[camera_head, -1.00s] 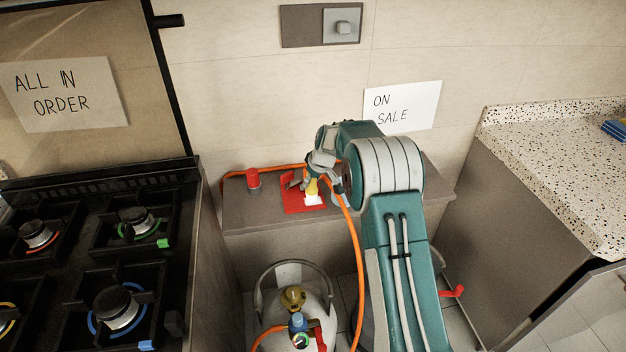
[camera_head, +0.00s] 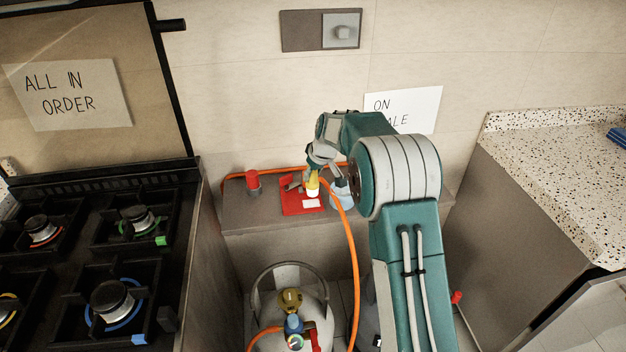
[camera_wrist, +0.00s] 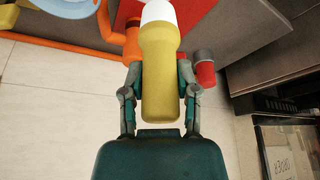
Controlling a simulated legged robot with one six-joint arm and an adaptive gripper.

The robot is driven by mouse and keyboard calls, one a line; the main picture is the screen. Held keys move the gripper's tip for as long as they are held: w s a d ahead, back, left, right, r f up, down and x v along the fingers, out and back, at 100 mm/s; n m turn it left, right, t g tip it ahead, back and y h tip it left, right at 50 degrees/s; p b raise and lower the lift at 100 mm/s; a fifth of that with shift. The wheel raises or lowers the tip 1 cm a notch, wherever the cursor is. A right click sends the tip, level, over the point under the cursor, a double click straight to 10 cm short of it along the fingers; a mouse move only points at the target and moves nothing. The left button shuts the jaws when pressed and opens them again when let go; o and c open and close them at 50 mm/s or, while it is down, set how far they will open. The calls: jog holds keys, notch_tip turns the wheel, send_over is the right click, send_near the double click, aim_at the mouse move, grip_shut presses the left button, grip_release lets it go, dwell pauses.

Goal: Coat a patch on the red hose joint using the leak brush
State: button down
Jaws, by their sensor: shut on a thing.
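My gripper (camera_head: 312,178) is shut on the leak brush, which has a yellow handle (camera_wrist: 158,85) and a white tip (camera_wrist: 158,12). In the head view the brush (camera_head: 312,187) points down over a red mat (camera_head: 290,207) on the low grey ledge. In the wrist view my gripper's fingers (camera_wrist: 160,75) close on both sides of the handle. A red and grey cylinder, apparently the red hose joint (camera_head: 252,180), stands on the ledge left of the mat, apart from the brush. A red and grey piece (camera_wrist: 205,72) shows right of the brush in the wrist view.
An orange hose (camera_head: 354,250) runs along the ledge and down in front. A pale blue container (camera_head: 341,195) stands right of the mat. A gas cylinder (camera_head: 291,275) stands below. The black stove (camera_head: 110,240) is left, a speckled counter (camera_head: 550,170) right.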

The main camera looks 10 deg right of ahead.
jog(key=shift+r, duration=1)
